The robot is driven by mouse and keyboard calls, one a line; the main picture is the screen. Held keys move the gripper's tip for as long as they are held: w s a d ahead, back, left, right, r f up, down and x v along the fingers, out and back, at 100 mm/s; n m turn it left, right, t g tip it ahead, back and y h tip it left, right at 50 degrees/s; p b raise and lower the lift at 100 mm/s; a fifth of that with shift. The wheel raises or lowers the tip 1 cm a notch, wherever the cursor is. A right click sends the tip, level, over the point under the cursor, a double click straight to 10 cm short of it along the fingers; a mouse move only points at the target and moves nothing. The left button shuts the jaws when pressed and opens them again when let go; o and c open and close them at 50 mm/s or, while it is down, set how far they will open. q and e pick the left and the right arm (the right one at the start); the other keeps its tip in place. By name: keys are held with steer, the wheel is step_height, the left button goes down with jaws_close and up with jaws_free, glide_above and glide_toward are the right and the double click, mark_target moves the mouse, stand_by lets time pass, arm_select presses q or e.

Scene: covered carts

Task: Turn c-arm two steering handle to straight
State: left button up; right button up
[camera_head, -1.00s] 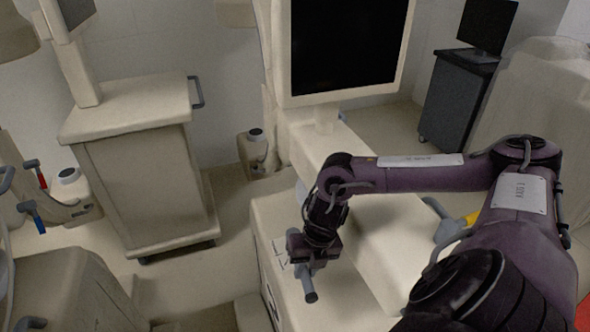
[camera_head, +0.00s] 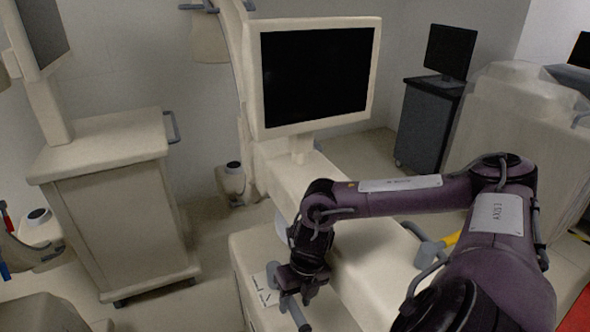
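The c-arm cart with the large dark screen (camera_head: 318,72) stands in the middle of the view. A grey steering handle (camera_head: 295,312) sits on its low front top (camera_head: 243,257), beside a pale label with direction marks (camera_head: 264,290). The handle's bar points toward the front, slanting to the lower right. My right gripper (camera_head: 296,288) is down at the handle, over its back part. Its fingertips are dark and partly hidden, so I cannot tell whether they grip the bar. My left gripper is out of view.
A beige cart (camera_head: 118,215) stands to the left. A dark cabinet with a monitor (camera_head: 428,125) and a covered unit (camera_head: 515,140) stand at the back right. A grey and yellow lever (camera_head: 432,248) is close to my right forearm.

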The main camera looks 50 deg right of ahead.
step_height(320, 180, up, 8)
steer(key=d+b, duration=0.1)
steer(key=shift+s+d+f, duration=0.15)
steer(key=shift+s+f, duration=0.05)
steer(key=shift+s, duration=0.1)
stand_by(0.3)
stand_by(0.5)
